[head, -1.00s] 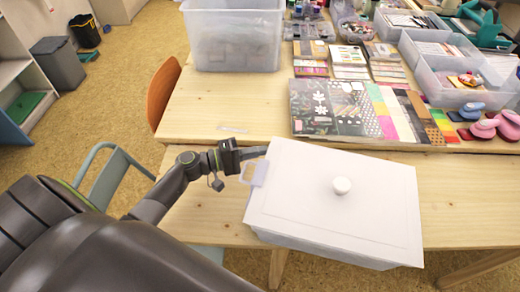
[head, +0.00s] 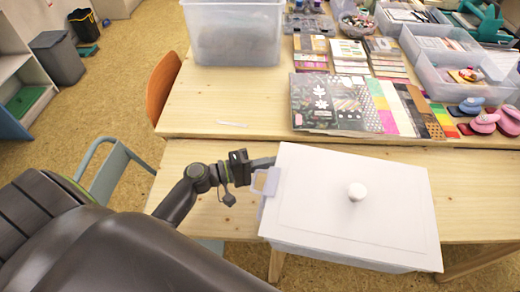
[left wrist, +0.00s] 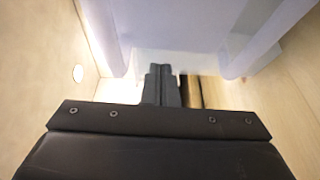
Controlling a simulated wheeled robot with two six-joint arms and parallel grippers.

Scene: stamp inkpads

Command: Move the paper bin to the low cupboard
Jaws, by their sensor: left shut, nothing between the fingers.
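The white lidded bin (head: 330,225), with a round knob on its lid and a handle (head: 267,182) on its left side, is on the front of the wooden table; I take it to be the paper bin. My left gripper (head: 264,162) is at the bin's left side, beside the handle. Its fingers are shut with nothing between them; the bin's edge partly hides the tips. In the left wrist view the closed fingers (left wrist: 161,85) point towards the pale, blurred bin (left wrist: 180,20). My right gripper is not in view. I cannot tell which furniture is the low cupboard.
A clear plastic tub (head: 235,40), patterned papers (head: 335,105), trays and hole punches (head: 485,123) crowd the table behind. A chair (head: 110,172) stands left of the table. A white shelf unit (head: 15,68) and grey bin (head: 58,60) stand far left, with open floor between.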

